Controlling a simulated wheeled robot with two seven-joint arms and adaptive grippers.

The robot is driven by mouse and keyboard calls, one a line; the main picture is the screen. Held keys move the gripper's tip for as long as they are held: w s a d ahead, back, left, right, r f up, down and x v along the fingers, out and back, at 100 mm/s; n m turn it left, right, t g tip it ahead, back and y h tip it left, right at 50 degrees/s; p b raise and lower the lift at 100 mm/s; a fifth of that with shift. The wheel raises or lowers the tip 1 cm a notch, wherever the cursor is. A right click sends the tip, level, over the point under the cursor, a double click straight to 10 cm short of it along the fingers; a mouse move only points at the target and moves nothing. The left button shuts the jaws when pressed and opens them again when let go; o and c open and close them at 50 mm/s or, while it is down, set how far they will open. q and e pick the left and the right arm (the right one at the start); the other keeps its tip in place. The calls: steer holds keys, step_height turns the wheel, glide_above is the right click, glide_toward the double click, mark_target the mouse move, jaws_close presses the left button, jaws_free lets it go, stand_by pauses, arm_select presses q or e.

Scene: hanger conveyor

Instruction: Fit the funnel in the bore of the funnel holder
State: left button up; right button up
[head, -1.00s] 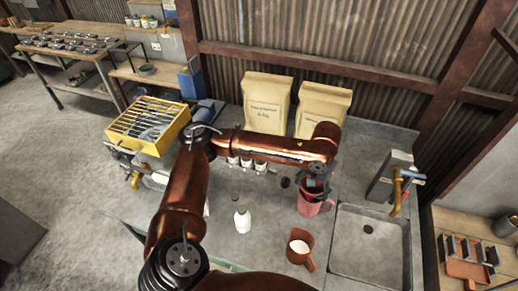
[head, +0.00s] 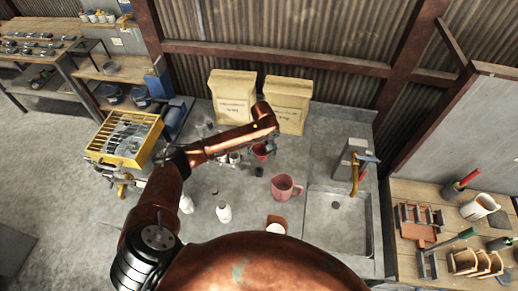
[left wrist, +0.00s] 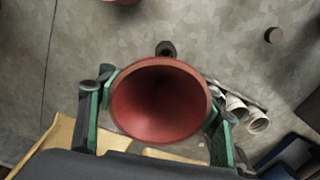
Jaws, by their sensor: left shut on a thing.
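The red funnel (head: 261,150) is in my left gripper (head: 264,142), in front of the paper bags and up-left of the pink jug. In the left wrist view the funnel (left wrist: 160,100) shows its wide mouth, with a green-lined finger of my left gripper (left wrist: 158,122) on each side. Its spout is hidden. A small dark fitting (left wrist: 166,48) shows just beyond the funnel's rim, apart from the bench row of white cylinders; I cannot tell whether it is the funnel holder. It also shows below the funnel in the head view (head: 259,171). My right gripper is not in view.
A pink jug (head: 287,187) stands left of the sink (head: 338,219). Two paper bags (head: 233,97) stand behind. White bottles (head: 224,212) and a cup (head: 276,226) are nearer me. White cylinders (left wrist: 236,108) lie beside the funnel. A yellow grated box (head: 124,138) is at left.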

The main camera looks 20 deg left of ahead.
arm_select(q)
steer(key=shift+s+a+f+p, duration=0.2)
steer(key=shift+a+f+p, duration=0.1)
steer(key=shift+a, duration=0.05)
steer(key=shift+a+f, duration=0.2)
steer(key=shift+f, duration=0.05)
steer(key=shift+a+f+n, duration=0.1)
steer(key=shift+f+n, duration=0.1)
steer(key=shift+n, duration=0.1)
steer(key=shift+f+b, duration=0.75)
steer(key=shift+b, duration=0.1)
step_height(320, 180, down, 4)
steer(key=b, duration=0.3)
steer(key=shift+f, duration=0.15)
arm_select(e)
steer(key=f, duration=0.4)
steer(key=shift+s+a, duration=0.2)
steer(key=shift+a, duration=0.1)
arm_select(q)
steer(key=shift+b, duration=0.3)
